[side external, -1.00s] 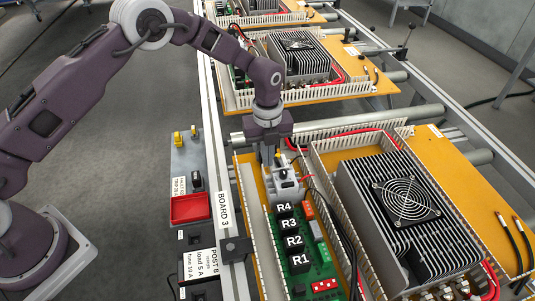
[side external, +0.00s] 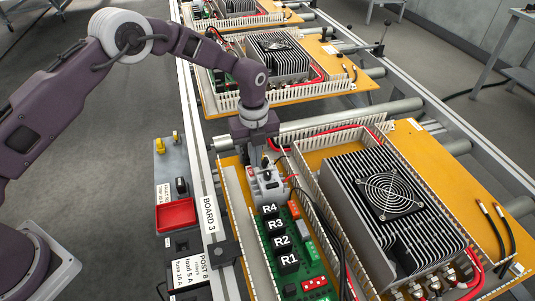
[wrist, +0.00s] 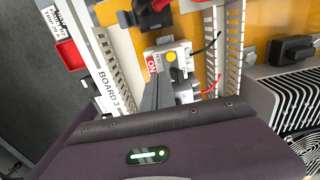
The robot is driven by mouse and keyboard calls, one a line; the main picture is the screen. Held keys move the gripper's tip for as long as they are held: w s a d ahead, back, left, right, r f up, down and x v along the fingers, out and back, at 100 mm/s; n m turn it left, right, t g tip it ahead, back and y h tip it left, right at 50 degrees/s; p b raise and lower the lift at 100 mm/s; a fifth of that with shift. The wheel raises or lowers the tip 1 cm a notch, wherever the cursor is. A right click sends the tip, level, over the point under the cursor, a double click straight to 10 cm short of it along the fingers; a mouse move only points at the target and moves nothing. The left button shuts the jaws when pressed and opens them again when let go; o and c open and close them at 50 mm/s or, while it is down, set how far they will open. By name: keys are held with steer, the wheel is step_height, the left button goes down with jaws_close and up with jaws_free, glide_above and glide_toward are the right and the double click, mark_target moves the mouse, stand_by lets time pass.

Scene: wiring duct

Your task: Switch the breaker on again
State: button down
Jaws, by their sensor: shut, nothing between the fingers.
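The breaker (side external: 268,187) is a pale grey block on the board, just behind the relay marked R4. My gripper (side external: 257,168) points down at the breaker's back left part in the side view. In the wrist view my gripper's dark fingers (wrist: 160,80) are together and empty, close to the "ON" mark. I cannot tell whether they touch the breaker. The lever's position is not clear.
Relays R1 to R4 (side external: 278,240) stand in front of the breaker. Slotted duct walls (side external: 330,215) and red and black wires run beside it. A large finned heat sink with a fan (side external: 388,195) stands to the right. A red tray (side external: 175,215) lies left of the rail.

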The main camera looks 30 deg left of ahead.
step_height(320, 180, up, 7)
stand_by(0.4)
steer(key=s+a+r+n+t, duration=0.1)
steer(key=s+a+r+n, duration=0.45)
steer(key=r, duration=0.55)
steer(key=s+a+r+n+t, duration=0.2)
steer(key=s+r+n, duration=0.55)
steer(key=r, duration=0.25)
steer(key=s+a+n+t, duration=0.1)
steer(key=s+a+n, duration=0.1)
steer(key=s+n, duration=0.5)
steer(key=s+a+n+t, duration=0.1)
steer(key=s+n, duration=0.6)
steer(key=s, duration=0.7)
steer(key=shift+s+a+t, duration=0.15)
steer(key=shift+a+t, duration=0.15)
steer(key=shift+a, duration=0.55)
